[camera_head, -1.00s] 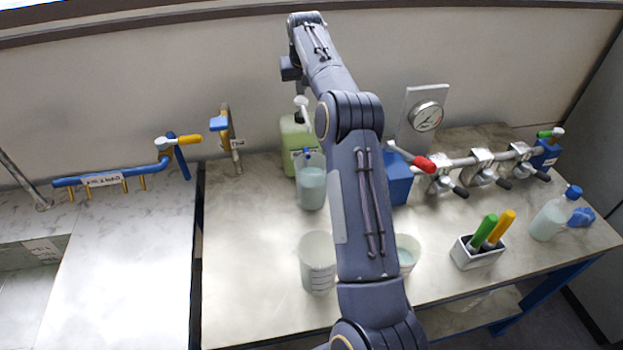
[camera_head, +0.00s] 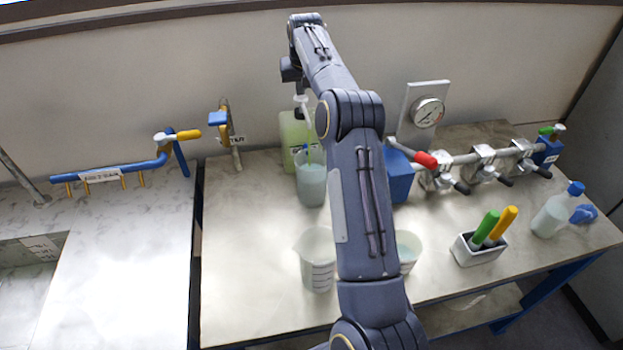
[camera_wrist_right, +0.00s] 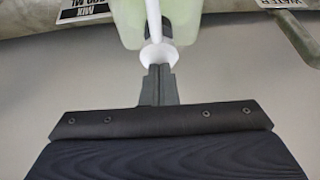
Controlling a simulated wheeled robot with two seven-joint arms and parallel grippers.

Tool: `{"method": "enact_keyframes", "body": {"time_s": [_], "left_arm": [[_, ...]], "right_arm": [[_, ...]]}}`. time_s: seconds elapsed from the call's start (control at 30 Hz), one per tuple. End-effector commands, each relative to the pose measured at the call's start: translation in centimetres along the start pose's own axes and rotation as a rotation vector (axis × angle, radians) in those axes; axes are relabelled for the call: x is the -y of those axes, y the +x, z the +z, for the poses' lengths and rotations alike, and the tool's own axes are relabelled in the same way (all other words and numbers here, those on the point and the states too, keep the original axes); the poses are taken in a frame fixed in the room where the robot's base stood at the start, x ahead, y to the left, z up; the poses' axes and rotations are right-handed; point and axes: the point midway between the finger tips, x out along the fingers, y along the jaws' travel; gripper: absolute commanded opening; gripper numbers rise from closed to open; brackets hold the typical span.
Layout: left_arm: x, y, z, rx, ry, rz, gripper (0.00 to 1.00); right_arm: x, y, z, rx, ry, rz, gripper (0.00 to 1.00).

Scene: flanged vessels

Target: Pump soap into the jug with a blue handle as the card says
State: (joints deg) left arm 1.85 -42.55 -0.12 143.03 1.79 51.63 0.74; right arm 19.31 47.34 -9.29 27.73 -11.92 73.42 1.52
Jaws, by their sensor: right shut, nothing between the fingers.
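A pale green soap bottle (camera_head: 291,134) with a white pump head (camera_head: 301,99) stands at the back of the table, by the wall. A jug (camera_head: 311,186) of pale liquid stands in front of it, with a little blue at its top. A thin yellow-green streak shows there; I cannot tell what it is. My right gripper (camera_wrist_right: 158,70) is shut and empty, its fingertips at the white pump head (camera_wrist_right: 157,55) in the right wrist view. Whether they touch is unclear. A card (camera_wrist_right: 85,10) is partly in view, cut off and hard to read. My left gripper is not in view.
An empty beaker (camera_head: 317,265) and another beaker (camera_head: 408,250) stand near the front, the latter partly behind my arm. A pen holder (camera_head: 478,255), a squeeze bottle (camera_head: 550,217) and a valved pipe (camera_head: 465,160) are at right. The table's front left is clear.

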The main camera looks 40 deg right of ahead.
Motion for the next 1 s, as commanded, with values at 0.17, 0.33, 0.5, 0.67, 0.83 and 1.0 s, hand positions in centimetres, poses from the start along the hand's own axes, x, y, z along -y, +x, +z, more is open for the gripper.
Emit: {"method": "enact_keyframes", "body": {"time_s": [0.17, 0.33, 0.5, 0.67, 0.83, 1.0], "left_arm": [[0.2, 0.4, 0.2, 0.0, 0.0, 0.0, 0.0], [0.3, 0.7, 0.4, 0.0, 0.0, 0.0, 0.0], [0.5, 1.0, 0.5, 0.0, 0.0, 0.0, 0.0], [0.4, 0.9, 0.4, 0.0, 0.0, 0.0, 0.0], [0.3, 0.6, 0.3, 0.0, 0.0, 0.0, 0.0], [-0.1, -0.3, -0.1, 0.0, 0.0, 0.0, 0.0]], "right_arm": [[0.0, 0.8, 0.4, 0.005, 0.0, 0.0, 0.0], [0.0, 1.4, 0.7, 0.005, 0.0, 0.0, 0.0], [0.0, 2.0, 0.9, 0.005, 0.0, 0.0, 0.0], [0.0, 1.8, 0.8, 0.006, 0.0, 0.001, 0.0], [0.0, 1.5, 0.7, 0.006, 0.0, 0.001, 0.0], [0.0, 0.7, 0.4, 0.007, 0.0, 0.001, 0.0]]}}
